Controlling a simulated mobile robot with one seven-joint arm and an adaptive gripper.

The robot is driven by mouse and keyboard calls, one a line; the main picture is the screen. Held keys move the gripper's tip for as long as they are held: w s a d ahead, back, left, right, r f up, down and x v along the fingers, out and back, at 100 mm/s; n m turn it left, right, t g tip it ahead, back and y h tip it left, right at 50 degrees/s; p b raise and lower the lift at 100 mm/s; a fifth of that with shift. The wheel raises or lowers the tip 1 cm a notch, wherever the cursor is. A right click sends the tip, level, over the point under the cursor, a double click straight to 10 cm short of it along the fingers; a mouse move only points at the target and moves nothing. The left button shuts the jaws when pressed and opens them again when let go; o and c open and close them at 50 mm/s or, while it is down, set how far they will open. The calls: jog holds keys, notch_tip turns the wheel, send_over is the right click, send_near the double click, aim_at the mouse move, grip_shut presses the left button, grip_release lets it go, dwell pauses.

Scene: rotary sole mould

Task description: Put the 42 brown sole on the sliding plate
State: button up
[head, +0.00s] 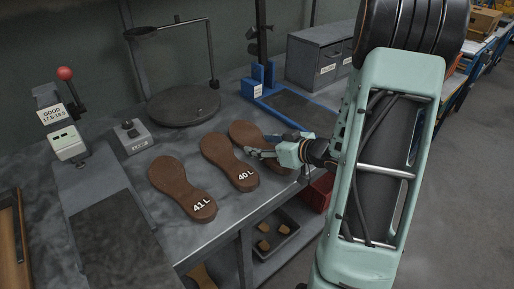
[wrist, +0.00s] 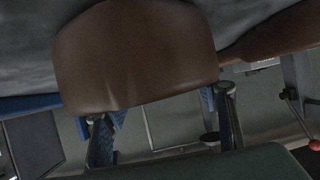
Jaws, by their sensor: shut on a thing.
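Three brown soles lie in a row on the grey bench in the head view. The left sole (head: 178,185) reads 41 L and the middle sole (head: 224,158) reads 40 L. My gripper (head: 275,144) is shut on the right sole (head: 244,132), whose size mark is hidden. In the wrist view that sole's end (wrist: 135,55) sits between my two fingers (wrist: 162,115). I cannot tell whether it is lifted. A flat dark plate (head: 125,240) lies at the front left, below the red-knobbed device; I cannot confirm it is the sliding plate.
A round dark turntable (head: 184,104) with a bent rod stands at the back. A blue-framed stand (head: 262,76) with a dark plate (head: 300,110) is behind my gripper. A small control box (head: 133,136) and the red-knobbed device (head: 66,140) stand left. A red bin (head: 318,192) is below the bench edge.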

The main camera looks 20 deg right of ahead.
jog(key=shift+f, duration=0.1)
jog(key=o, duration=1.3)
